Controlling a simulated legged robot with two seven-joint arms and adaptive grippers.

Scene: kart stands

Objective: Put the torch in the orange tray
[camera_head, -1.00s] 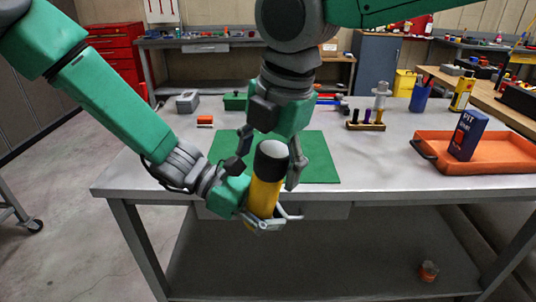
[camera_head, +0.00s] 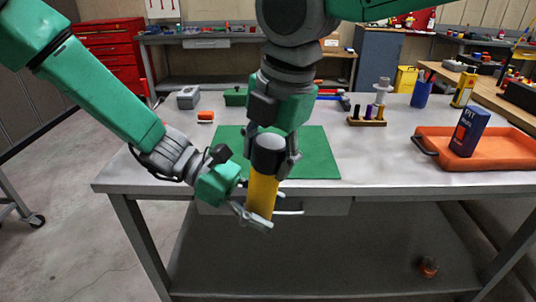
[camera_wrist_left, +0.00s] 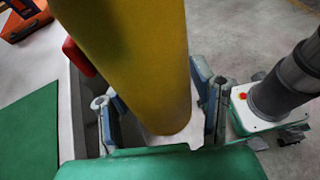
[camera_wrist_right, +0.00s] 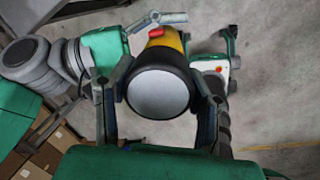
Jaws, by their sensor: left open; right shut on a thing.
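The torch has a yellow body (camera_head: 262,196) and a black head with a pale lens, and stands nearly upright in front of the table's near edge. My right gripper (camera_head: 271,158) is shut on its black head from above; the head and lens (camera_wrist_right: 157,93) show between the fingers in the right wrist view. My left gripper (camera_head: 258,214) is open at the lower yellow body, which passes between its fingers in the left wrist view (camera_wrist_left: 155,100). The orange tray (camera_head: 500,160) lies at the table's right, with a dark blue box (camera_head: 469,132) standing in it.
A green mat (camera_head: 312,155) lies on the table (camera_head: 380,165) behind the grippers. A small rack (camera_head: 368,118), a blue cup (camera_head: 421,95) and a yellow can (camera_head: 463,90) stand toward the back right. The table between mat and tray is clear.

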